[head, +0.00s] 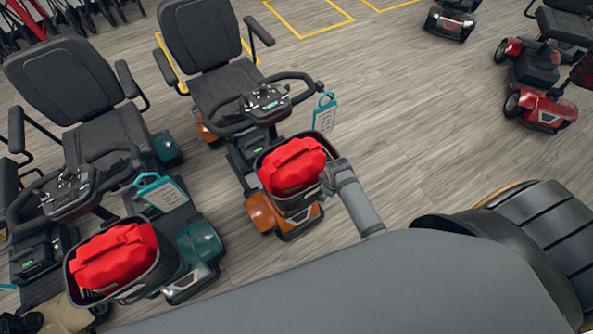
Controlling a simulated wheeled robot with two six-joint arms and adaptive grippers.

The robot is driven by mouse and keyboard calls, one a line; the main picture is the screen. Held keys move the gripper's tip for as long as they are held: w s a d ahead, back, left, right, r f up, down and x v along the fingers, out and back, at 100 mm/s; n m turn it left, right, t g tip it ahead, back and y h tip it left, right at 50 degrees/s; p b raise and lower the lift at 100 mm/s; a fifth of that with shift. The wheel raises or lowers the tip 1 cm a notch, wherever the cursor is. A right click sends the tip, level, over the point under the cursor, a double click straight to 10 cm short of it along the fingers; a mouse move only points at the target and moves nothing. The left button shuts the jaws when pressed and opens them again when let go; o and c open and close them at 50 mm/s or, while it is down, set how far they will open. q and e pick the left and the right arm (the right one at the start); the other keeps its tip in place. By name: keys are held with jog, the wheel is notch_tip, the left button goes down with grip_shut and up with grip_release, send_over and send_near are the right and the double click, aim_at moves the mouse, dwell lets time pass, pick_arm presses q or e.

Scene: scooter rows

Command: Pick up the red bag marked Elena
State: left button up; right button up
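One red bag (292,166) sits in the front basket of the orange scooter (263,213). A second red bag (113,255) sits in the front basket of the teal scooter (200,240) at lower left. A teal-framed tag (325,113) stands by the first basket, and another teal-framed tag (163,191) by the second. Their writing is too small to read, so I cannot tell which bag is marked Elena. A grey arm link of mine reaches the right side of the orange scooter's basket. I see no gripper fingers clearly.
Black scooter seats (70,80) and handlebars stand behind the baskets at left. A red scooter (540,105) stands at upper right. Grey wood floor (430,120) is clear in between. My large grey arm parts cover the lower right.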

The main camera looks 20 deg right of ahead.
jog(key=w+a+r+n, duration=0.1)
jog(key=w+r+n, duration=0.1)
jog(key=r, duration=0.3)
jog(key=w+a+r+n+p, duration=0.1)
jog(key=w+r+n, duration=0.2)
jog(key=r, duration=0.3)
jog(key=w+a+r+n, duration=0.2)
jog(key=w+r+n, duration=0.1)
jog(key=w+r, duration=0.1)
jog(key=shift+w+r+g+y+p, duration=0.15)
jog(key=shift+r+g+p, duration=0.05)
jog(key=shift+r, duration=0.2)
jog(key=shift+w+r+g+y+p, duration=0.1)
jog(key=shift+r+g+y+p, duration=0.1)
jog(key=shift+r, duration=0.2)
jog(key=w+a+r+n+g, duration=0.1)
jog(key=w+a+r+n, duration=0.25)
jog(key=r+n, duration=0.2)
send_over(296, 149)
jog(key=shift+n, duration=0.35)
jog(key=f, duration=0.6)
jog(key=shift+s+f+p, duration=0.2)
jog(key=shift+p, duration=0.1)
jog(key=shift+f+p, duration=0.3)
jog(key=shift+f, duration=0.1)
notch_tip(296, 149, down, 4)
jog(key=shift+w+f+p, duration=0.1)
jog(key=shift+f+p, duration=0.1)
jog(key=shift+p, duration=0.15)
grip_shut()
